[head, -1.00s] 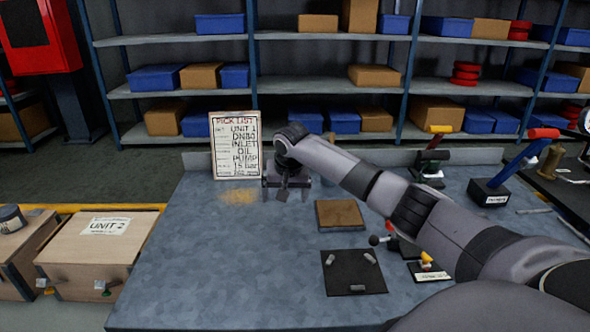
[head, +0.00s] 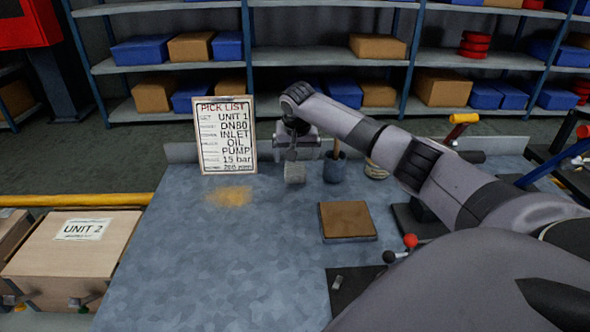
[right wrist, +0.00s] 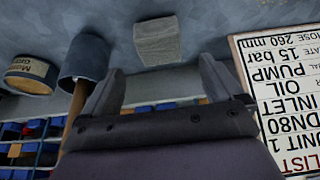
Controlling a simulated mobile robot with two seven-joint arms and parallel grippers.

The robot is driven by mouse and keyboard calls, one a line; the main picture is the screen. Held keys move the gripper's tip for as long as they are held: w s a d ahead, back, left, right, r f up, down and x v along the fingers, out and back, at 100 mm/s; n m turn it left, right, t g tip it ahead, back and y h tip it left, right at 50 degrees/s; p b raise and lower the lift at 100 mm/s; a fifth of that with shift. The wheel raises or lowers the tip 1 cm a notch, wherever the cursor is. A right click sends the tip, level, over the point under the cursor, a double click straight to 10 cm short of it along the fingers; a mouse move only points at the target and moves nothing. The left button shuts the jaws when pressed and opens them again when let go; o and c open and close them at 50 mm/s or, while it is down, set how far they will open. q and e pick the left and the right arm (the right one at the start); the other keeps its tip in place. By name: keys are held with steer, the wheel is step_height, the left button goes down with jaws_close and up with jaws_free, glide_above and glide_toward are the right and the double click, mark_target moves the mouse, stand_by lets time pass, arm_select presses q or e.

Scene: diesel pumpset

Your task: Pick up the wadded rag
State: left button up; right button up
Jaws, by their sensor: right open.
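A small grey lump (head: 294,172) with a squarish, tapered shape sits on the bench top; it may be the wadded rag, but I cannot be sure. It also shows in the right wrist view (right wrist: 158,42), just beyond the fingertips. My right gripper (head: 295,151) is above and slightly behind the lump in the head view. In the right wrist view its two fingers (right wrist: 165,84) are spread apart with nothing between them. The lump appears apart from the fingers. My left gripper is not in view.
A tan spill (head: 230,195) and a brown square pad (head: 347,221) lie in front. The bench's left front is clear.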

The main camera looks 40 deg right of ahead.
mark_target(296, 167)
steer(key=shift+x, duration=3.2)
steer(key=shift+s+a+f, duration=0.1)
steer(key=shift+s, duration=0.05)
steer(key=c, duration=1)
